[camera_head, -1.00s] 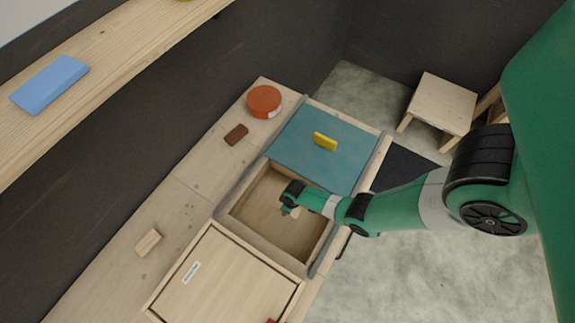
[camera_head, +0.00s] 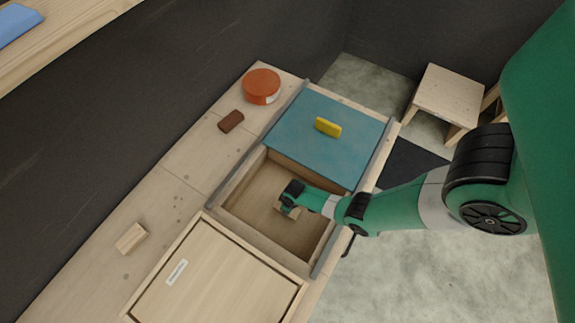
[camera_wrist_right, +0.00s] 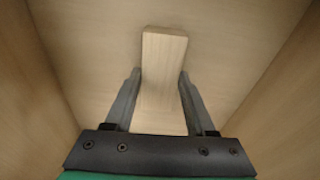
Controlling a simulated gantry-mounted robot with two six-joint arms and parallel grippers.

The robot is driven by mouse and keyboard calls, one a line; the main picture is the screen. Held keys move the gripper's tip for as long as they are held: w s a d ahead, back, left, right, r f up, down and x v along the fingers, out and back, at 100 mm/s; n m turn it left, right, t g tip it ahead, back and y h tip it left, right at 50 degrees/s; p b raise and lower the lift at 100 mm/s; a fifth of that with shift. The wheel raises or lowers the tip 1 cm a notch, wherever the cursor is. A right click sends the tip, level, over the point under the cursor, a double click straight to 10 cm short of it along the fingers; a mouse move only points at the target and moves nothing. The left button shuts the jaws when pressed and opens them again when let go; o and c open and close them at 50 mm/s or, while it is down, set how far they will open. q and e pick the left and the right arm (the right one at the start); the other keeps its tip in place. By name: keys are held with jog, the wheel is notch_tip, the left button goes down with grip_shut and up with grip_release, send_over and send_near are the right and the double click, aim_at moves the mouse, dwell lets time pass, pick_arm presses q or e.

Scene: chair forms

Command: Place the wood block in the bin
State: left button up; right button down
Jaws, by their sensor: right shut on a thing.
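A pale wood block (camera_wrist_right: 163,75) is between the two fingers of my right gripper (camera_wrist_right: 160,88), which is shut on it. In the head view my right gripper (camera_head: 287,206) is down inside the open bin (camera_head: 238,178), and a bit of the block (camera_head: 279,208) shows at its tip. In the wrist view the bin floor lies behind the block; whether the block touches it I cannot tell. A second pale wood block (camera_head: 131,237) lies on the bench at the left. My left gripper is not in view.
A blue sliding lid (camera_head: 310,150) with a yellow handle (camera_head: 328,127) sits beside the bin opening. A closed wooden panel (camera_head: 215,285) lies on the near side. An orange round tin (camera_head: 262,86) and a brown block (camera_head: 231,121) rest on the bench.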

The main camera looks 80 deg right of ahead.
jog(key=shift+f, duration=0.15)
jog(key=shift+c, duration=1.1)
grip_release()
notch_tip(320, 180, up, 12)
jog(key=s+p, duration=0.1)
jog(key=p, duration=1.1)
jog(key=shift+s+a, duration=0.2)
jog(key=shift+a, duration=0.05)
jog(key=shift+r, duration=0.25)
